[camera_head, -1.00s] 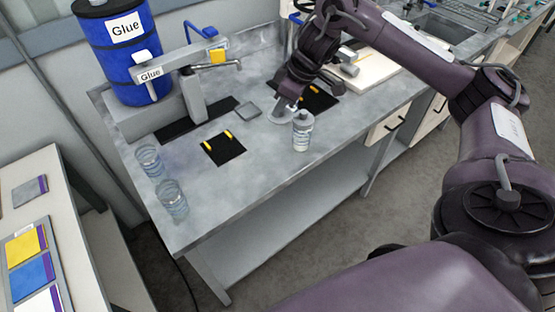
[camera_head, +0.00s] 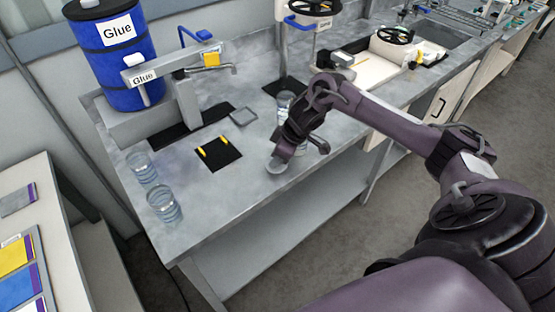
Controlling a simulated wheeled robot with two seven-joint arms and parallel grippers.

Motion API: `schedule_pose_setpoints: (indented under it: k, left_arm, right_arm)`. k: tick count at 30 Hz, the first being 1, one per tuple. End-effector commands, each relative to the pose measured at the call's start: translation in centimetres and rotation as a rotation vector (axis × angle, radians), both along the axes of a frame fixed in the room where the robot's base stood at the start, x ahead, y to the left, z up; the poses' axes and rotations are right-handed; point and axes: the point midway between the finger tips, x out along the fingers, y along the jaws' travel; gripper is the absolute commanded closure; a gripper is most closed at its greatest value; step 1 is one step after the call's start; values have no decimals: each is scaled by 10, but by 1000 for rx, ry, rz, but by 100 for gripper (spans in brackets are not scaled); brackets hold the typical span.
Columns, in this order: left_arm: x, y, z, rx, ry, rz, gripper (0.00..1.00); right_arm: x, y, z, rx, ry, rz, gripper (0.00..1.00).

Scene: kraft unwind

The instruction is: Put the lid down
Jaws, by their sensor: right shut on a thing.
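My right gripper (camera_head: 278,157) reaches over the bench near its front edge, pointing down, and is shut on the lid. The lid (camera_head: 275,167) is a small pale grey disc under the fingertips, low over the bench top; I cannot tell whether it touches the surface. A clear jar (camera_head: 285,101) stands behind the gripper by a dark mat, partly covered by my arm. My left gripper is not in view.
Two clear jars (camera_head: 141,167) (camera_head: 164,205) stand at the bench's left. A glue dispenser (camera_head: 175,92) stands behind. Bare bench top (camera_head: 235,195) lies left of the gripper.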

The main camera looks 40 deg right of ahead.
Motion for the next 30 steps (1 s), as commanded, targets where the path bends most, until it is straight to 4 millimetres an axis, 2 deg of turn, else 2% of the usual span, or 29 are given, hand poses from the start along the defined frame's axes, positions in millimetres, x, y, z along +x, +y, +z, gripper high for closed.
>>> schedule_pose_setpoints:
  k: [5,16,17,21,30]
  left_arm:
    - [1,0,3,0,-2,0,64]
    - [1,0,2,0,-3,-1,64]
    - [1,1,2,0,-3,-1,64]
    - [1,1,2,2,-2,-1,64]
    - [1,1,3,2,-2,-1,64]
  right_arm:
    - [0,0,-18,0,0,-1,100]
    - [0,0,-23,0,0,0,100]
    - [0,0,-22,-1,-1,0,78]
    - [0,0,-22,-1,-1,0,60]
    - [0,0,-20,0,-1,0,59]
